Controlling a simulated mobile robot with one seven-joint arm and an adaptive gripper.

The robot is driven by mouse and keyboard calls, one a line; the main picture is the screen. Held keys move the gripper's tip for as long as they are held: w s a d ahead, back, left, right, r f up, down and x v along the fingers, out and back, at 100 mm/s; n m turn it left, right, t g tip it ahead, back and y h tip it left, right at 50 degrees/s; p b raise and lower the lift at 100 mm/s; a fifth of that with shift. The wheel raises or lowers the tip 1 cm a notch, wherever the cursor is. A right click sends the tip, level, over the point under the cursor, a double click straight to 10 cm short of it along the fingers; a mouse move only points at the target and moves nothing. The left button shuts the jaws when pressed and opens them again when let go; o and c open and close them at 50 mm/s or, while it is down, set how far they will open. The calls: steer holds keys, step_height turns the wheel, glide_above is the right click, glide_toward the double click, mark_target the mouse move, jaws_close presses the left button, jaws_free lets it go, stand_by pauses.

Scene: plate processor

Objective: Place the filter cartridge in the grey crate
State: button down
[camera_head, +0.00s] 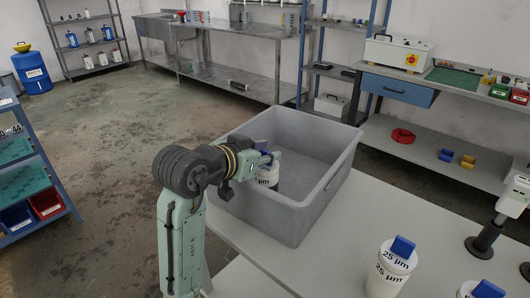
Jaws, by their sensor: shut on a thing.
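The grey crate (322,208) stands on the pale table, its open top facing up. My gripper (268,160) reaches over the crate's left rim and is shut on a filter cartridge (267,177), a white cylinder with dark print. The cartridge is upright inside the crate's outline, towards its left side. I cannot tell whether its base touches the crate floor. Part of the cartridge's top is hidden by the gripper. A second white cartridge (388,278) marked 25 µm, with a blue tab on top, stands on the table to the right of the crate.
Another blue-tabbed cartridge (480,290) is cut off at the bottom right. A grey-white device (500,215) stands at the table's right. The table (345,235) is bare between crate and cartridges. The crate's inside looks otherwise empty.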

steer(key=c, duration=1.8)
jaws_free()
steer(key=shift+f, duration=0.2)
steer(key=o, duration=0.5)
steer(key=shift+r, duration=0.15)
steer(key=shift+a+r, duration=0.1)
steer(key=shift+r, duration=0.05)
steer(key=b+v, duration=0.1)
steer(key=v, duration=1.1)
steer(key=shift+b, duration=0.3)
